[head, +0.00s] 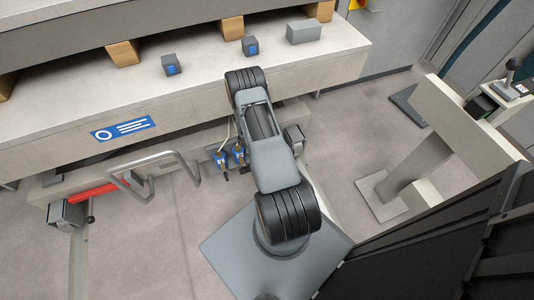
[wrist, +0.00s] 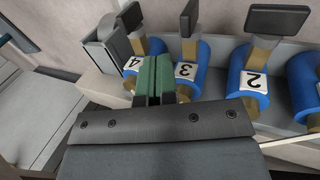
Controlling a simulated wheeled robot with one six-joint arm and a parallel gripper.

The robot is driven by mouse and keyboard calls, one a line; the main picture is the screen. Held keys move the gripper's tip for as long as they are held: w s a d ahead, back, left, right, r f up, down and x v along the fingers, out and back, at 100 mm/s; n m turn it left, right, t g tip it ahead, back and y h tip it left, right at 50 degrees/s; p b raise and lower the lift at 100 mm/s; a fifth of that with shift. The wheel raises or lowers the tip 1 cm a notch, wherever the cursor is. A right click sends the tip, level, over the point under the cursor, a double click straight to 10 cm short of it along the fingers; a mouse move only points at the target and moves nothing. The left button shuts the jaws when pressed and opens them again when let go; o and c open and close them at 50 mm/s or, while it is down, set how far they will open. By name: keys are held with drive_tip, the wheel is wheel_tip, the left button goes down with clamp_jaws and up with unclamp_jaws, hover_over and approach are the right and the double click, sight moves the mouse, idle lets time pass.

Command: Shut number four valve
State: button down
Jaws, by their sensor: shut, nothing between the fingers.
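The number four valve (wrist: 157,46) is a blue body with a white "4" label (wrist: 133,63) and a brass stem. Its black handle (wrist: 130,17) tilts to the upper left in the wrist view. My gripper (wrist: 153,75) has green finger pads pressed together, with nothing between them. The fingers overlap the edges of valves four and three in the picture; I cannot tell whether they touch. The number three valve (wrist: 185,72) is just right of them, its handle (wrist: 190,15) seen narrow. In the head view, blue valves (head: 220,156) show left of my arm; my gripper is hidden.
The number two valve (wrist: 254,82) has a wide black handle (wrist: 277,20), with another blue valve at the right edge. A grey box (wrist: 115,40) stands left of valve four. In the head view, a bent metal rail (head: 155,160) is left of the valves, under the machine bed.

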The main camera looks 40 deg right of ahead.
drive_tip(key=s+d+f+b, duration=0.2)
drive_tip(key=d+f+b, duration=0.1)
drive_tip(key=d+f, duration=0.3)
drive_tip(key=shift+b+x, duration=0.35)
drive_tip(key=shift+x, duration=0.7)
